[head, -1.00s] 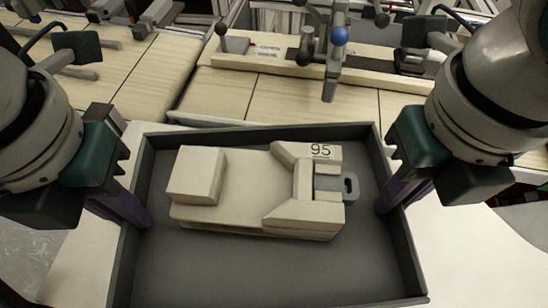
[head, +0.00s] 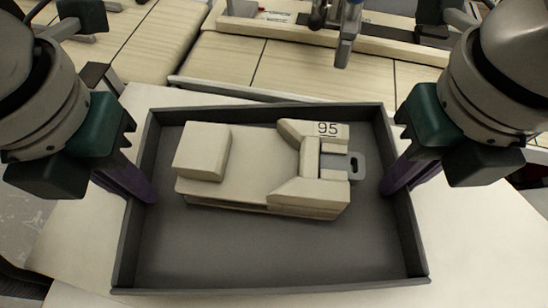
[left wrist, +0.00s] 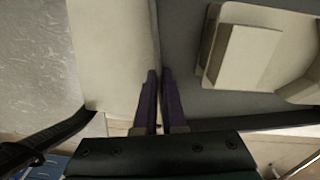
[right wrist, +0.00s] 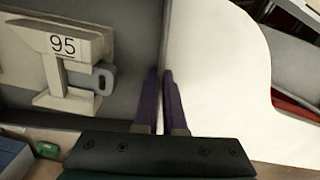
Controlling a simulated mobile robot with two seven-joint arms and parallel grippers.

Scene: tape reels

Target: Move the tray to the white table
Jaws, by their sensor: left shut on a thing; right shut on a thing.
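A dark grey rectangular tray (head: 280,272) lies over a white table (head: 75,235) in the head view. In it is a cream block-shaped part (head: 250,190) labelled 95 with a grey loop handle; the part also shows in the right wrist view (right wrist: 60,75). My left gripper (head: 148,194) is shut on the tray's left wall. My right gripper (head: 388,188) is shut on its right wall. Each wrist view shows purple fingers straddling a wall, at the left gripper (left wrist: 158,75) and the right gripper (right wrist: 162,75). I cannot tell whether the tray's underside touches the table.
Wooden-topped benches (head: 300,68) with a cream fixture and metal posts stand beyond the white table. White tabletop shows left and right of the tray. In the right wrist view, a small green object (right wrist: 47,150) lies at lower left.

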